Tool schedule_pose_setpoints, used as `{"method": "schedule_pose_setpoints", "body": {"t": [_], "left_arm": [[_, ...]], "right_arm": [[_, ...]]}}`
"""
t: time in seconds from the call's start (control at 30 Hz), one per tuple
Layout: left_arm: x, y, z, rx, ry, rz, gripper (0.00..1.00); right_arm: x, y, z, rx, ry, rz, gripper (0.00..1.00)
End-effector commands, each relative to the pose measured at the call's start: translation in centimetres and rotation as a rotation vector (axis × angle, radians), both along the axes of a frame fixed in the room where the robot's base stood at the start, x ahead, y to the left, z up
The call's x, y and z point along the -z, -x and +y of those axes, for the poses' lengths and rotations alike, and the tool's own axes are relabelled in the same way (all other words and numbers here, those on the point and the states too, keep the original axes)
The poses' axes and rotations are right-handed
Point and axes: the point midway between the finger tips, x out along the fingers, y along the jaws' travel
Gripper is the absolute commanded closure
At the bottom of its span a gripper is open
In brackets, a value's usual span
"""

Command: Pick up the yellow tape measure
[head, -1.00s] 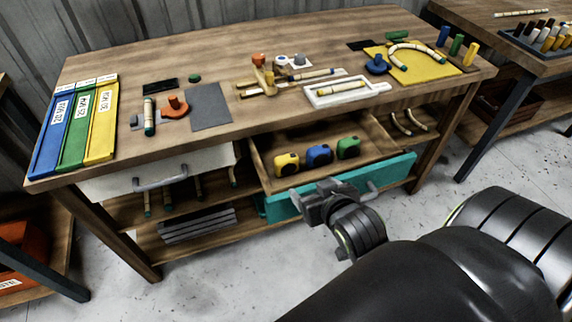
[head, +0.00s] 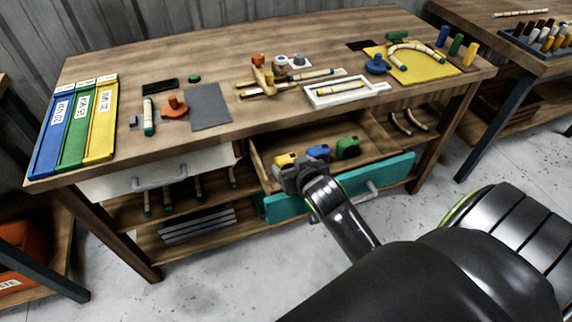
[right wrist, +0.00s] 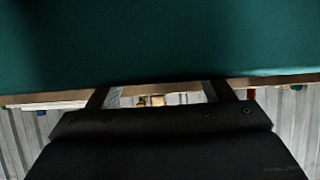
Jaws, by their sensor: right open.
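The yellow tape measure (head: 286,158) sits in the open drawer (head: 258,165), leftmost of three, and my right gripper partly covers it in the head view. The blue tape measure (head: 318,152) and green tape measure (head: 347,147) are to its right. My right gripper (head: 288,176) is open and empty, in front of the yellow tape measure and near the drawer's teal front; I cannot tell whether it touches anything. In the right wrist view a dark green surface (right wrist: 160,40) fills the top, and no tape measure can be made out. My left gripper is not in view.
The teal drawer front (head: 385,180) stands out below the workbench top (head: 220,65). A white drawer (head: 115,180) with a grey handle is at left. The bench top holds a white tray (head: 375,90), a grey mat (head: 210,108) and rattan pieces. Open floor lies in front.

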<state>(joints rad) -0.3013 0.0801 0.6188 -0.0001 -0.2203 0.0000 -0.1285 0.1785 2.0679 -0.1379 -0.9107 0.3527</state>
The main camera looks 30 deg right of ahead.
Motion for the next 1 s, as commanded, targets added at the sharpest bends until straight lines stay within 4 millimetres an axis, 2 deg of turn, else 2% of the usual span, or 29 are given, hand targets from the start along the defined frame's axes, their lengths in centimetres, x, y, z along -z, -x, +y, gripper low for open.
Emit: {"method": "schedule_pose_setpoints", "body": {"t": [0.4, 0.7, 1.0], "left_arm": [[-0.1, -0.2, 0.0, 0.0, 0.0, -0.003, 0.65], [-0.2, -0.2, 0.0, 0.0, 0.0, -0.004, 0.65], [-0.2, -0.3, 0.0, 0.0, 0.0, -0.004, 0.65]], "right_arm": [[2.0, -4.0, -1.0, 0.0, 0.001, -0.001, 0.25], [2.1, -4.3, -1.1, 0.0, 0.001, -0.001, 0.25], [2.1, -4.3, -1.1, 0.0, 0.001, 0.0, 0.65]]}}
